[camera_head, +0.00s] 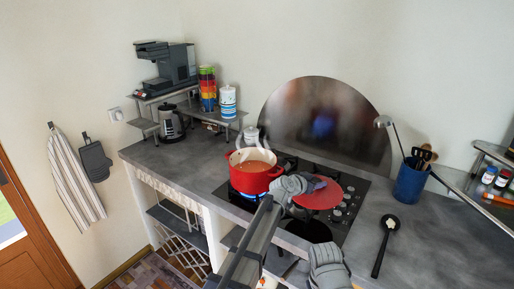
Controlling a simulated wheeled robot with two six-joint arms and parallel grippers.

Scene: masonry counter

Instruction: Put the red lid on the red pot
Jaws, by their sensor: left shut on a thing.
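The red pot (256,178) stands on the hob over a blue burner flame. It is uncovered, and brownish contents with steam above show inside. My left gripper (304,187) is just right of the pot and shut on the red lid (320,197). The lid appears roughly flat, beside the pot and over the right part of the hob. The gripper hides the lid's left part, and I cannot tell how high the lid is. My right gripper (328,268) is at the bottom edge, near the counter front; its fingers are not clear.
A blue utensil holder (410,182) and a black ladle (385,246) are on the counter at right. A kettle (171,123) and a shelf with a coffee machine (168,68) stand at left. A round metal splash guard (325,115) rises behind the hob (352,215).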

